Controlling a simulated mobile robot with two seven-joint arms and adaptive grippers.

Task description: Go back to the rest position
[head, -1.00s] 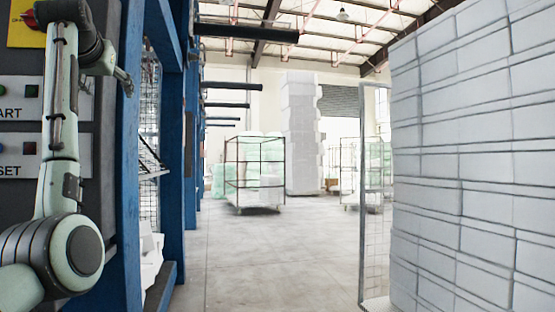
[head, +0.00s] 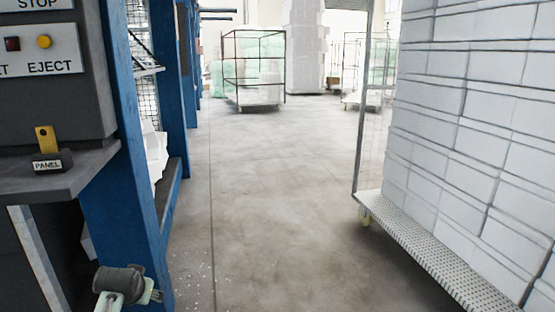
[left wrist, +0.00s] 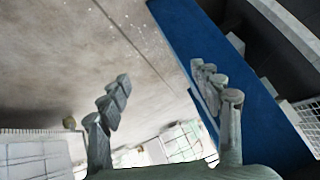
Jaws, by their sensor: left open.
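My left gripper (left wrist: 160,85) is open and empty in the left wrist view. Its two jointed grey-green fingers stand apart, with the concrete floor and a blue press post (left wrist: 205,50) behind them. In the head view only a small part of my left arm (head: 122,284) shows at the bottom left, low in front of the blue post (head: 125,170). It cannot be told whether the fingers show there. The control panel (head: 40,52) with its STOP and EJECT labels is at the upper left, clear of the arm. My right gripper is not in view.
A grey shelf (head: 75,178) with a yellow-tabbed PANEL holder (head: 47,155) juts out at the left. A wheeled cart (head: 430,240) stacked with white foam blocks (head: 470,130) stands at the right. A mesh cage cart (head: 253,72) is farther back. The floor (head: 275,190) between is clear.

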